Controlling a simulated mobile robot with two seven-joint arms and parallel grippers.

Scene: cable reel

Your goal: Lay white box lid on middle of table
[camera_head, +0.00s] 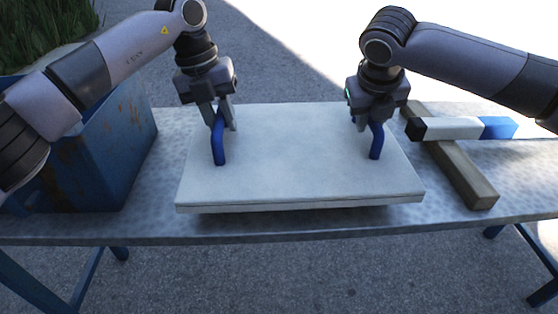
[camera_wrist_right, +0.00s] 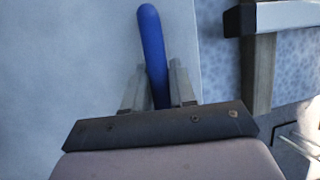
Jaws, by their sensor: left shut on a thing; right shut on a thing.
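The white box lid (camera_head: 297,160) is a flat white slab with two blue handles, in the middle of the table in the head view. A shadow shows under its front edge; I cannot tell clearly whether it touches the table. My left gripper (camera_head: 219,116) is shut on the left blue handle (camera_head: 219,150). My right gripper (camera_head: 369,118) is shut on the right blue handle (camera_head: 376,145). In the right wrist view the blue handle (camera_wrist_right: 151,40) stands between the two fingers (camera_wrist_right: 160,88), over the lid's white surface (camera_wrist_right: 70,60).
The grey table (camera_head: 150,222) stands on blue legs. A rusty blue bin (camera_head: 112,150) is at the left. A wooden bar (camera_head: 460,175) lies right of the lid, with a white, blue and black bar (camera_head: 452,128) across it. The front strip of table is bare.

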